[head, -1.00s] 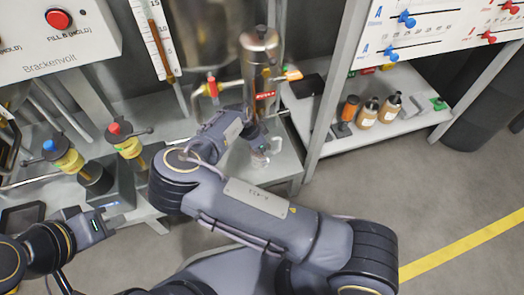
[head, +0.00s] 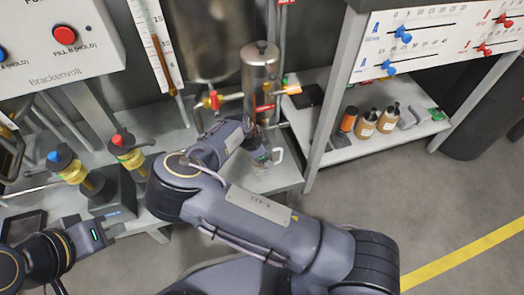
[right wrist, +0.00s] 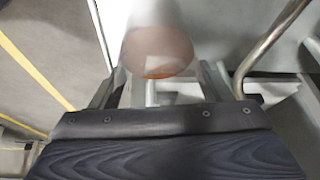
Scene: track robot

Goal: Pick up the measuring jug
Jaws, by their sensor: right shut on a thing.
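The measuring jug (head: 263,166) is small and clear in the head view, with a pale handle on its right side. It is at the grey bench's front right, below the steel cylinder. My right gripper (head: 258,152) reaches down to it and partly hides it. In the right wrist view my right gripper (right wrist: 158,88) has its fingers on either side of the pale handle, shut on the jug. A reddish-brown round surface (right wrist: 157,50) shows just beyond the fingers. I cannot tell whether the jug is clear of the bench. My left gripper (head: 108,230) is at the lower left; its fingertips are unclear.
The steel cylinder (head: 261,72) and red-handled tap (head: 213,99) stand close behind the jug. Valves with blue (head: 61,158) and red (head: 121,140) knobs are to the left. A shelf (head: 345,150) with bottles is at the right. The floor at lower right is clear.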

